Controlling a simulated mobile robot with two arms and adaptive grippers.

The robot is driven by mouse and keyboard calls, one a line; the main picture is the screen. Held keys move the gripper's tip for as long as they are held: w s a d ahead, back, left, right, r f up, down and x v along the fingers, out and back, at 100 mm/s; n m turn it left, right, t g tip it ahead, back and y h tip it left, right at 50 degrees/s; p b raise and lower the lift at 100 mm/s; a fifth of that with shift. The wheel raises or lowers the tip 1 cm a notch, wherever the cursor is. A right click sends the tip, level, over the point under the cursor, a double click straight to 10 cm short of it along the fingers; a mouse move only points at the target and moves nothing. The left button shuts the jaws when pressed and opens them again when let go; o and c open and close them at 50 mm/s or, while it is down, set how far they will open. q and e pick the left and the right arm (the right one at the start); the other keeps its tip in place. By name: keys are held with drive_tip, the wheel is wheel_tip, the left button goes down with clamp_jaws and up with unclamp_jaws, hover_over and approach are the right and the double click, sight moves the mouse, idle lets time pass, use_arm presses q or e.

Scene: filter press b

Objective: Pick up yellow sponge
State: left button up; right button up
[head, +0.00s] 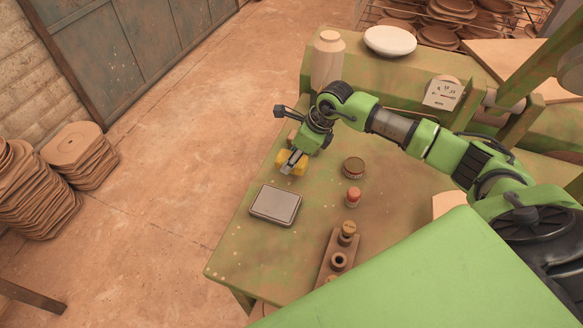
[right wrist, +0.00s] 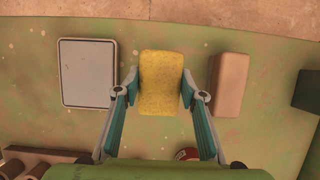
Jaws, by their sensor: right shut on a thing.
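The yellow sponge (right wrist: 161,84) is between the two fingers of my right gripper (right wrist: 160,88) in the right wrist view, with a finger against each side. In the head view the right gripper (head: 291,162) points down over the green table, and part of the sponge (head: 301,168) shows around its fingers, which hide the rest. I cannot tell whether the sponge is touching the table or slightly above it. My left gripper is in neither view.
A grey flat case (head: 275,205) lies near the table's left edge. A brown block (right wrist: 230,84) lies beside the right finger. A round tin (head: 353,167), a red-capped jar (head: 352,197) and a wooden holder (head: 326,268) stand nearby. A wooden bottle (head: 327,62) stands at the back.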

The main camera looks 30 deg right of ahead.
drive_tip(key=s+r, duration=0.1)
drive_tip(key=s+d+r+b, duration=0.1)
drive_tip(key=s+r, duration=0.1)
drive_tip(key=s+d+r+b, duration=0.1)
drive_tip(key=s+r, duration=0.1)
drive_tip(key=shift+s+r, duration=0.2)
drive_tip(key=shift+s, duration=0.05)
drive_tip(key=s+d+r+b, duration=0.2)
drive_tip(key=s+r+b, duration=0.1)
drive_tip(key=s, duration=0.5)
drive_tip(key=shift+r, duration=0.5)
drive_tip(key=shift+d, duration=0.1)
drive_tip(key=shift+w, duration=0.1)
drive_tip(key=o, duration=0.4)
drive_tip(key=c, duration=0.4)
idle(0.4)
